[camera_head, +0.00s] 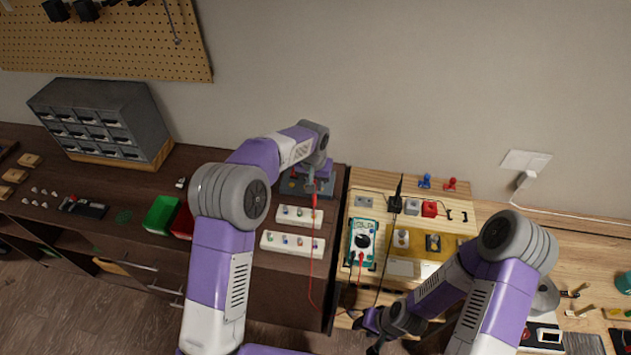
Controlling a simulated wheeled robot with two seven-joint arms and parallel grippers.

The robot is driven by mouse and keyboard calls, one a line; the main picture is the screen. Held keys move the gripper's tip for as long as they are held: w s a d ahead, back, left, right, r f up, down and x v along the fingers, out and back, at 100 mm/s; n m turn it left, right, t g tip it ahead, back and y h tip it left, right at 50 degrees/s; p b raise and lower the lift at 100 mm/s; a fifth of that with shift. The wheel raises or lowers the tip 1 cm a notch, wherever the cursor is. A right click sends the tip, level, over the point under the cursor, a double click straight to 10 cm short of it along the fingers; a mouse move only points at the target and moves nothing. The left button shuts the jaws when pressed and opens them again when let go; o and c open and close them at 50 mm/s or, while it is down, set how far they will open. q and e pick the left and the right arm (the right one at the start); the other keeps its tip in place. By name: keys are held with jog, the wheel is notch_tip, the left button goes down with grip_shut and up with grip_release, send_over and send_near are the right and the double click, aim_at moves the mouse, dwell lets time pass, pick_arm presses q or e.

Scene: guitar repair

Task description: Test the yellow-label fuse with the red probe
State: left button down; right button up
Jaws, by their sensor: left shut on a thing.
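My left gripper (312,182) is shut on the red probe (314,198), above a dark board (292,187) at the back edge of the dark bench. A red lead hangs from the probe past the two white fuse strips. The far strip (283,220) and near strip (268,246) carry several small coloured pieces. They are too small for me to tell which has the yellow label. Contact at the probe tip is hidden. The teal multimeter (362,243) lies on the light wooden bench. My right gripper (366,336) is low near its front, fingers apart and apparently empty.
A black probe (397,196) stands upright behind the multimeter. Red and green bins (161,215) lie left of my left arm. A grey drawer cabinet (105,115) stands at back left. Blue and red clamps (426,181) sit at the back of the light bench.

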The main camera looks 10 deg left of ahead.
pick_arm(q)
jog(key=shift+f+b, duration=0.4)
jog(key=shift+f, duration=0.2)
dwell(0.9)
dwell(2.2)
notch_tip(320, 180, up, 6)
jog(key=p, duration=0.4)
jog(key=shift+p, duration=0.35)
